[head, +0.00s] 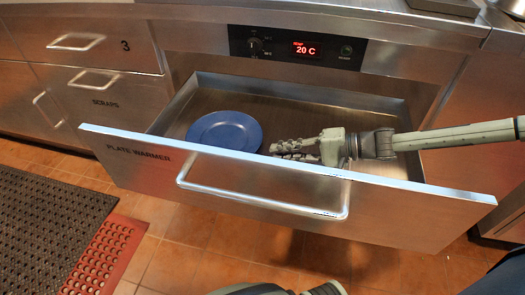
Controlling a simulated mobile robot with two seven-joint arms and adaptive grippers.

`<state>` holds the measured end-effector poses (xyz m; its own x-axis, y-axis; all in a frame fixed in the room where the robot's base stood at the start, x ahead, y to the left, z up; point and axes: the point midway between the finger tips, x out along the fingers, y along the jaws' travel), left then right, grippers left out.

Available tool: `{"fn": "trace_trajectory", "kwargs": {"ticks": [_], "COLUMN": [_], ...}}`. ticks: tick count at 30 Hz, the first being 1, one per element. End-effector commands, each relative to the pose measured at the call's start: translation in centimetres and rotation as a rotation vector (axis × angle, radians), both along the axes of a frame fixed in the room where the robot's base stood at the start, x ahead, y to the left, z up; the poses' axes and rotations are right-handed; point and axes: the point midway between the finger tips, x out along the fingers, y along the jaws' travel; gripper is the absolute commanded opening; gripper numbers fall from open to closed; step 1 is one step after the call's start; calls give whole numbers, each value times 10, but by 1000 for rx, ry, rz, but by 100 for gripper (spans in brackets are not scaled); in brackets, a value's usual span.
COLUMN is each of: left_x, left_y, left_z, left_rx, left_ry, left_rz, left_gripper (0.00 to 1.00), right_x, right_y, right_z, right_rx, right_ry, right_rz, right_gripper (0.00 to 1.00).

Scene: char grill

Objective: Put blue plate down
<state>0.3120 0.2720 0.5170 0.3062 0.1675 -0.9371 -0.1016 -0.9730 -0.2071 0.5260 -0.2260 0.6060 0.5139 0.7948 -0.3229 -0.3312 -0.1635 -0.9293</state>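The blue plate (224,131) lies in the left part of the open plate warmer drawer (330,100), and its near edge is partly hidden by the drawer front. My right gripper (275,148) reaches in from the right, low in the drawer, with its fingers pointing left toward the plate. The fingertips are just right of the plate's rim, with a small gap showing, and the gripper does not appear to hold the plate. The fingers overlap in this view, so how far apart they are is unclear. My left gripper is not recognizable in view.
The drawer front (410,204) with its long handle (262,199) stands between me and the drawer inside. A control panel (297,48) reading 20 C is above. Closed drawers (110,97) are at left. The drawer floor behind the gripper is clear.

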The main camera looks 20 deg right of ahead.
Motion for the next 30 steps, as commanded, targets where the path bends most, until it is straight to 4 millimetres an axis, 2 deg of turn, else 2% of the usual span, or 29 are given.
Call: {"fn": "trace_trajectory", "kwargs": {"ticks": [3, 8, 30], "left_x": [2, 7, 2], "left_y": [0, -1, -1], "left_z": [-4, -8, -9], "left_rx": [-3, -6, -6], "left_ry": [3, -3, 7], "left_rz": [0, 1, 4], "left_gripper": [36, 36, 36], "right_x": [-9, -14, -14], "right_y": [-14, -20, -21], "right_z": [6, 8, 8], "right_rx": [0, 0, 1], "right_ry": [0, 0, 0], "right_rz": [-1, 1, 2], "right_gripper": [14, 14, 14]}}
